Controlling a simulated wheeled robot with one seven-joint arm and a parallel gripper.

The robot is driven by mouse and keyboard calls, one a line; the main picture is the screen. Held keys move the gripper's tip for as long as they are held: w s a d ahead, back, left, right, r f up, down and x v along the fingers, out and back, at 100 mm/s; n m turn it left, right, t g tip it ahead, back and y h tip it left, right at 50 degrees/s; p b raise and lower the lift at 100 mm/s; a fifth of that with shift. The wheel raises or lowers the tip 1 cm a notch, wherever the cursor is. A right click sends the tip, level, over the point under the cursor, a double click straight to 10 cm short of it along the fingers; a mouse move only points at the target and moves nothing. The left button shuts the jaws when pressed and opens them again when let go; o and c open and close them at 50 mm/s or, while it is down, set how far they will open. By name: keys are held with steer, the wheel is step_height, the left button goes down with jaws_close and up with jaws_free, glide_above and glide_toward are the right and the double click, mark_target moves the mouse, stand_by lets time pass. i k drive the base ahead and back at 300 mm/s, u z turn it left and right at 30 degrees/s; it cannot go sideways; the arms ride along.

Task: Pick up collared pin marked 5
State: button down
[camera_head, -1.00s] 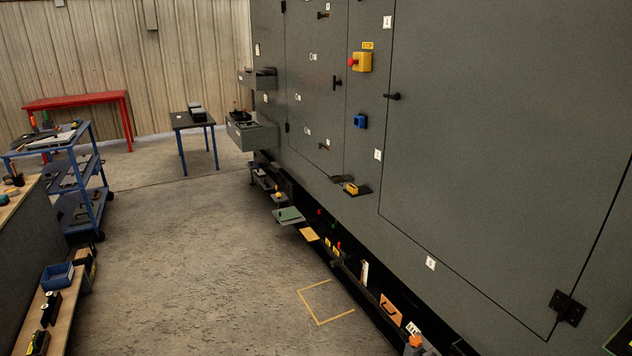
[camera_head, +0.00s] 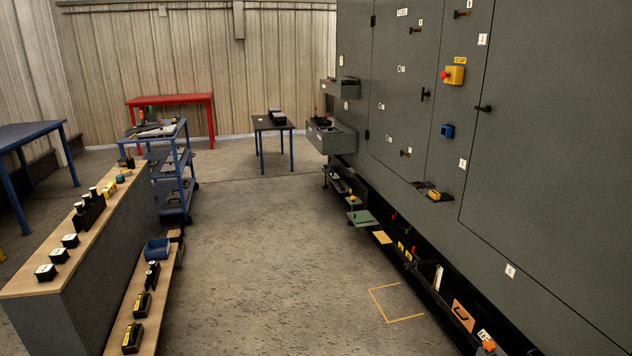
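I cannot single out the collared pin marked 5, as the markings are too small to read. On the left bench (camera_head: 30,284) stand several small dark pieces with pale labelled tops, such as the near one (camera_head: 46,272). Behind them is a dark holder (camera_head: 90,214) with several upright pale-topped pieces. On the bench's lower shelf (camera_head: 118,338) are dark blocks with yellow marks, such as the nearest block (camera_head: 132,338). My gripper is not in view.
A grey enclosure (camera_head: 540,190) fills the right side, with open drawers (camera_head: 332,140) and low shelves jutting out. A blue trolley (camera_head: 172,170), a red table (camera_head: 170,100) and a dark table (camera_head: 270,124) stand farther back. The floor between (camera_head: 255,260) is clear.

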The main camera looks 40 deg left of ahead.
mark_target(88, 203)
steer(key=u, duration=0.95)
steer(key=i, duration=2.05)
steer(key=u, duration=1.45)
steer(key=i, duration=2.45)
steer(key=u, duration=0.9)
steer(key=i, duration=1)
steer(key=u, duration=0.35)
